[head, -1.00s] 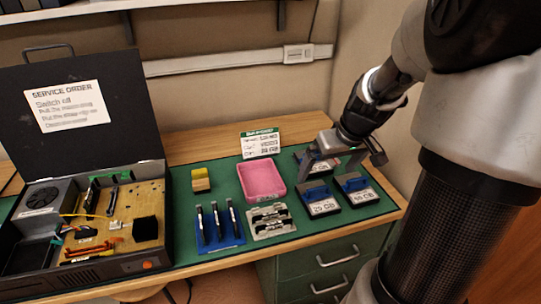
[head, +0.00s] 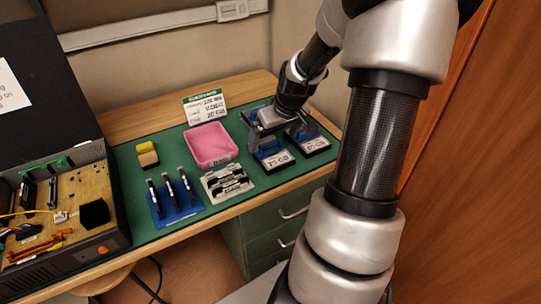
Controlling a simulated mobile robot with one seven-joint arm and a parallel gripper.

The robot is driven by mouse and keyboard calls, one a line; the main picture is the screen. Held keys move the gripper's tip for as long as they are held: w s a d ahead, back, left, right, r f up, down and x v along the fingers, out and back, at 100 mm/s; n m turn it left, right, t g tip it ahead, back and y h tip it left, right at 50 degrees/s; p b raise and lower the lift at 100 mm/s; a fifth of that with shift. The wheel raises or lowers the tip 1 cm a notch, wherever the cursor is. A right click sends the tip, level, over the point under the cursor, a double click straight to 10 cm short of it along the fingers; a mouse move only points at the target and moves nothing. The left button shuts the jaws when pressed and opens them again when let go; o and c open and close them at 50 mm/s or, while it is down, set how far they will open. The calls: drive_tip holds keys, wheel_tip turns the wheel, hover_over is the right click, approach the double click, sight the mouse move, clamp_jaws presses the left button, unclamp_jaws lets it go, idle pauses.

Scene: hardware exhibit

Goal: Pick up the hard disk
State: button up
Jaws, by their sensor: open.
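Several dark hard disks on blue stands sit at the right end of the green mat. The front-left one (head: 275,161) has a white label that seems to end in GB. The right one (head: 312,145) has a similar label, hard to read. A third stood behind them and is now mostly hidden by my gripper. My gripper (head: 274,130) is open and points down over the back of this group. I cannot tell whether its fingers touch or straddle a disk.
A pink tray (head: 211,146), a blue rack (head: 176,203) with several slim tools, a grey holder (head: 227,183) and a yellow-topped sponge (head: 147,154) lie left of the disks. A small sign (head: 205,106) stands behind. An open computer case (head: 70,215) fills the left. The wall is close behind.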

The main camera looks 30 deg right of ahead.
sight(271, 144)
drive_tip(key=b+x, duration=0.1)
drive_tip(key=x, duration=0.4)
drive_tip(key=shift+s+a+f+b, duration=0.1)
drive_tip(key=shift+b, duration=0.3)
drive_tip(key=c, duration=0.9)
